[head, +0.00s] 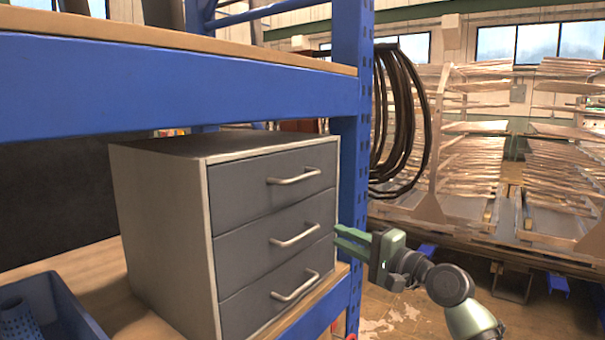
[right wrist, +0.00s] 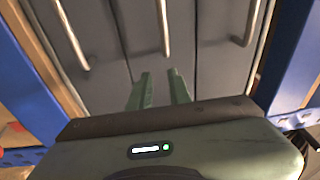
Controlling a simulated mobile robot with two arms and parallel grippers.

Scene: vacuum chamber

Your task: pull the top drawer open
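The grey cabinet (head: 160,215) stands on a wooden shelf with three drawers, all flush and closed. The top drawer (head: 240,190) has a pale bar handle (head: 294,176); the middle handle (head: 296,236) and bottom handle (head: 296,287) sit below it. My right gripper (head: 338,238) is to the right of the cabinet front, about level with the middle handle. In the right wrist view, turned sideways, its two fingers (right wrist: 160,90) are apart with nothing between them. They point at the drawer fronts, near the middle handle (right wrist: 163,28) and not touching it. My left gripper is not visible.
A blue rack beam (head: 180,92) with a wooden shelf crosses above the cabinet. A blue upright (head: 352,150) stands just right of it, close to my right gripper. A blue bin (head: 50,305) sits at lower left. Black cable loops (head: 425,125) hang behind the upright.

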